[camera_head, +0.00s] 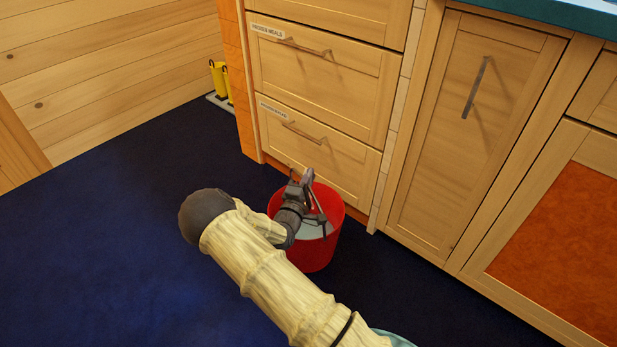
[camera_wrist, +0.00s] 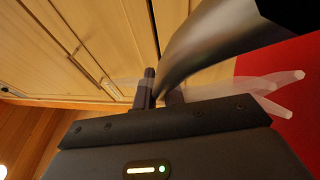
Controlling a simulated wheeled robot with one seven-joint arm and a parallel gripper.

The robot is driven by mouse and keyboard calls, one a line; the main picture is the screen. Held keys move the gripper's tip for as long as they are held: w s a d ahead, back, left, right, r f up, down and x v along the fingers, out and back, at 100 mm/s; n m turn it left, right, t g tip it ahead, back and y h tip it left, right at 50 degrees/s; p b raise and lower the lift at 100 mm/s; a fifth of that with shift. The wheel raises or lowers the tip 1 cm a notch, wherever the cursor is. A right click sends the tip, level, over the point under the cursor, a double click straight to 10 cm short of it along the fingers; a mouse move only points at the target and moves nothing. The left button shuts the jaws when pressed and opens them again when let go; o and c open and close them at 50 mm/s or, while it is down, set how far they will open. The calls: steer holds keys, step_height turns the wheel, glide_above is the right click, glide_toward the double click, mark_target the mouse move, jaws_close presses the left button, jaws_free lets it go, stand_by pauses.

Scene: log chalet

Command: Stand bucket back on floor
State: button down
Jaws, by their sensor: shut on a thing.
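The red bucket (camera_head: 318,254) is upright, in front of the wooden drawers, with its pale inside partly visible. I cannot tell whether its base touches the floor (camera_head: 130,240). My gripper (camera_head: 307,180) is over the bucket's mouth, and my arm hides part of the rim and the near left side. In the wrist view, my gripper's fingers (camera_wrist: 160,92) are closed at a curved grey metal band that looks like the bucket's handle (camera_wrist: 210,45). The bucket's red wall (camera_wrist: 285,95) fills the right side there. A translucent pale strip crosses behind the fingers.
Wooden drawers (camera_head: 320,160) stand right behind the bucket, with a cabinet door (camera_head: 470,130) to the right. Yellow boots or similar yellow things (camera_head: 219,80) stand on a pale mat by the log wall. The dark blue floor to the left is clear.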

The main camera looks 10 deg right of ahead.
steer(key=shift+w+r, duration=0.1)
steer(key=shift+r, duration=0.25)
steer(key=c, duration=1.9)
jaws_free()
steer(key=shift+f, duration=0.45)
steer(key=shift+c, duration=0.2)
steer(key=o, duration=0.4)
steer(key=shift+r, duration=0.1)
steer(key=shift+o, duration=0.2)
steer(key=p+v, duration=0.6)
steer(key=v, duration=0.6)
steer(key=shift+d, duration=0.1)
